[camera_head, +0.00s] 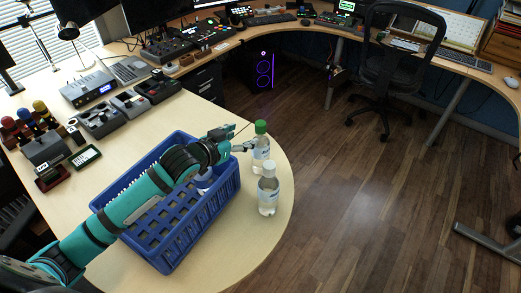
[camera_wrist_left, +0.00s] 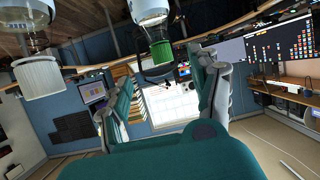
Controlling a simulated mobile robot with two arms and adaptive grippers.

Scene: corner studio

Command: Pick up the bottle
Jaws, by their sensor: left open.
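A clear bottle with a green cap (camera_head: 261,150) stands upright on the desk beside the crate's right end. A second clear bottle with a white cap (camera_head: 268,193) stands just in front of it. A third bottle (camera_head: 203,181) shows partly inside the blue crate, behind my arm. My left gripper (camera_head: 239,140) is open and empty, just left of the green-capped bottle near its upper part. In the left wrist view the picture is inverted; the green cap (camera_wrist_left: 162,53) shows above the open fingers (camera_wrist_left: 165,95), and the white cap (camera_wrist_left: 38,76) is at the left. My right gripper is out of view.
The blue crate (camera_head: 168,262) lies under my left arm. Its rim is close to both standing bottles. The rounded desk edge (camera_head: 291,205) is just right of them, with open floor beyond. Control boxes and small devices (camera_head: 101,120) fill the desk at the left.

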